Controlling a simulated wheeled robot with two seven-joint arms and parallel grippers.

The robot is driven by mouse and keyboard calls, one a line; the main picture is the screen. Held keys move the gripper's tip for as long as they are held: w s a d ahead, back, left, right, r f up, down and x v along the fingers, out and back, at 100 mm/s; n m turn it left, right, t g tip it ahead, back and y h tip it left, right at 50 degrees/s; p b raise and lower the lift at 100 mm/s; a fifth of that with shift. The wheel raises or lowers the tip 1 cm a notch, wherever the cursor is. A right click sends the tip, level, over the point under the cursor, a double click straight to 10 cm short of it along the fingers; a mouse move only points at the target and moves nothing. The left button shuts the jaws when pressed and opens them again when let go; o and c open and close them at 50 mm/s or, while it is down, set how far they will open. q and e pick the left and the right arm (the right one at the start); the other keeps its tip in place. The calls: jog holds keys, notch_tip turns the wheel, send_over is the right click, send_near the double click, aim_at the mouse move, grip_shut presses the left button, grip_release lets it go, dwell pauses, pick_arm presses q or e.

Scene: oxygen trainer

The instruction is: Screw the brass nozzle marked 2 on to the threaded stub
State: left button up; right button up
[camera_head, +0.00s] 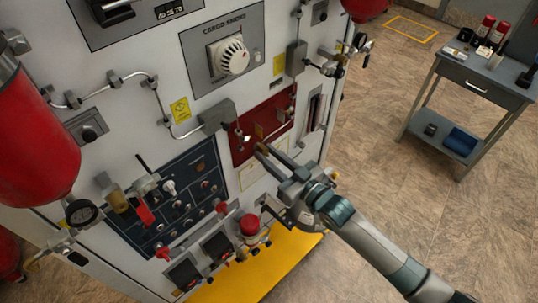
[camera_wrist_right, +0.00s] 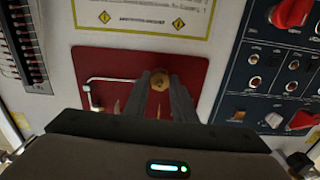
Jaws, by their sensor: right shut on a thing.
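My right gripper (camera_head: 262,149) reaches in from the lower right with its fingertips close to the red panel (camera_head: 272,117) on the white cabinet. It is shut on a small brass nozzle (camera_head: 259,147). In the right wrist view the nozzle (camera_wrist_right: 160,80) shows between the ends of the two dark fingers (camera_wrist_right: 163,85), in front of the red panel (camera_wrist_right: 115,65). The mark on the nozzle is not readable. I cannot make out the threaded stub for certain, nor whether the nozzle touches it. My left gripper is not in view.
A white bent pipe (camera_wrist_right: 103,81) runs on the red panel. The dark blue switch panel (camera_head: 175,200) with knobs lies beside it. A red cylinder (camera_head: 35,135) stands out at far left. A grey trolley (camera_head: 470,85) with bottles stands at right, with open floor (camera_head: 400,185) around it.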

jog(key=shift+m, duration=1.1)
jog(key=o, duration=1.2)
jog(key=shift+c, duration=0.2)
jog(key=b+v, duration=0.6)
jog(key=v, duration=1.1)
jog(key=shift+b, duration=0.3)
jog(key=shift+s+d, duration=0.1)
jog(key=shift+d, duration=0.05)
